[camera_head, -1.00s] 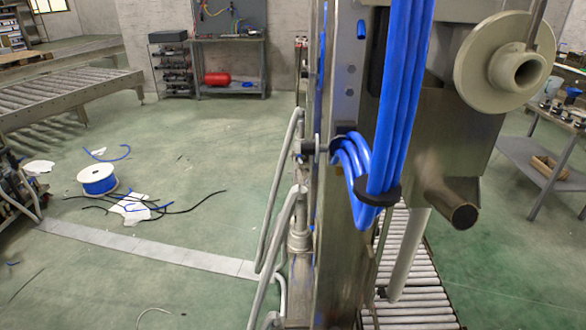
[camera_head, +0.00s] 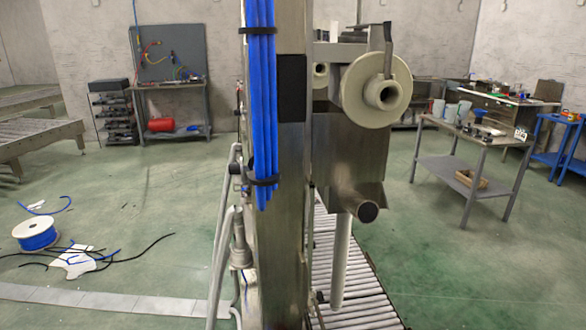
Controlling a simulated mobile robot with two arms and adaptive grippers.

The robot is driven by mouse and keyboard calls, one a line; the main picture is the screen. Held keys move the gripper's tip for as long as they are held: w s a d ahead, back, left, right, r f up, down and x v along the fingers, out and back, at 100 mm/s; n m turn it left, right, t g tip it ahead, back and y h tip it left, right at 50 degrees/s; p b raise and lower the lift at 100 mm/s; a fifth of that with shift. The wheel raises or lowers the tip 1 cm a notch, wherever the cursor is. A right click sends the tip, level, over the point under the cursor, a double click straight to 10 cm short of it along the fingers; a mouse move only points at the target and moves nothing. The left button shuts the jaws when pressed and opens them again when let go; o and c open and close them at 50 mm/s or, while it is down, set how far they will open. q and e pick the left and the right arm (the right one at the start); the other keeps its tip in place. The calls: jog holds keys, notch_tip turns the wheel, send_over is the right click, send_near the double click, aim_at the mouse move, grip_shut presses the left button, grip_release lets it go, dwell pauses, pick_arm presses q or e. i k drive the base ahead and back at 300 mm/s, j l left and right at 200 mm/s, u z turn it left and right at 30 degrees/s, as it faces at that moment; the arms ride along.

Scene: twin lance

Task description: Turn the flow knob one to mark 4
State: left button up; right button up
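No flow knob with marks can be made out in the head view. A tall metal machine post (camera_head: 292,190) stands in the middle, with blue hoses (camera_head: 262,100) strapped to its left side. On its right is a metal housing (camera_head: 345,150) with a cream flanged spool or wheel (camera_head: 402,92) that has a hollow hub. A short dark-ended pipe (camera_head: 367,211) sticks out below it. Whether any of these bears the knob I cannot tell. Neither of my grippers is in view.
A roller conveyor (camera_head: 345,285) runs at the post's foot. A grey worktable (camera_head: 478,138) with cups stands at the right. A spool of blue cable (camera_head: 38,238) and loose cables lie on the floor at left. Green floor is free between post and worktable.

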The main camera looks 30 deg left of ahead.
aim_at(233, 170)
jog(key=j+z, duration=0.15)
jog(key=j, duration=0.35)
jog(key=k+j+z, duration=0.1)
jog(key=j, duration=0.4)
jog(key=j+z, duration=0.15)
jog(key=j, duration=0.35)
jog(key=k+j+z, duration=0.15)
jog(key=j, duration=0.35)
jog(key=k+j+z, duration=0.15)
jog(key=j, duration=0.3)
